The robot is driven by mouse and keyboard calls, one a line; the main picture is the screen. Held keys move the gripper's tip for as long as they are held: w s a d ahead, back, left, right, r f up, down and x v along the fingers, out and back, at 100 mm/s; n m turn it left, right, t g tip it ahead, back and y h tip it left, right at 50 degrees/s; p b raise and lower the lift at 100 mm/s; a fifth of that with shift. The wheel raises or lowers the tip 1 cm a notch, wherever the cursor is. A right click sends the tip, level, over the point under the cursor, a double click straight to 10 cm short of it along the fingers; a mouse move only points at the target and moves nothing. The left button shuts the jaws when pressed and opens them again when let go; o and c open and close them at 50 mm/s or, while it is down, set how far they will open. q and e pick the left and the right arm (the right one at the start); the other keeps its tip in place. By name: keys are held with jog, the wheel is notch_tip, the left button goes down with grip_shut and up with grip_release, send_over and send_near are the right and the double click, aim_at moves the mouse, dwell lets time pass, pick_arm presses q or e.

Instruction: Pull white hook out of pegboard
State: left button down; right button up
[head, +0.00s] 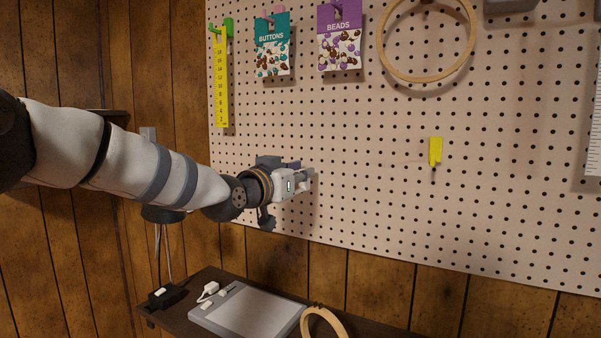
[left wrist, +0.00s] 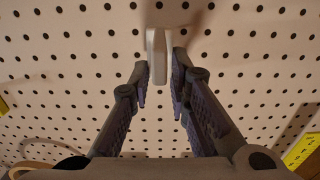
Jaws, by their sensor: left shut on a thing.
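The white hook (left wrist: 157,55) is at the top middle of the left wrist view, against the pegboard (left wrist: 60,70). My left gripper (left wrist: 159,78) is shut on its near end, with one finger on each side. In the head view my left gripper (head: 302,181) is close to the lower left part of the pegboard (head: 350,130). The hook is hard to make out there. Whether its pegs are still in the holes cannot be told. My right gripper is in neither view.
A yellow hook (head: 435,150) is on the board to the right. A yellow ruler (head: 221,85), a buttons packet (head: 272,45), a beads packet (head: 339,40) and a wooden hoop (head: 383,45) hang above.

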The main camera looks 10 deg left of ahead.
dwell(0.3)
pick_arm(q)
jog(key=shift+s+a+r, duration=0.1)
jog(key=shift+s+r, duration=0.1)
jog(key=shift+s, duration=0.25)
jog(key=shift+p+v, duration=0.45)
jog(key=shift+v, duration=0.45)
jog(key=shift+s+a+f, duration=0.15)
jog(key=shift+s, duration=0.3)
jog(key=shift+s+a, duration=0.2)
jog(key=shift+s, duration=0.5)
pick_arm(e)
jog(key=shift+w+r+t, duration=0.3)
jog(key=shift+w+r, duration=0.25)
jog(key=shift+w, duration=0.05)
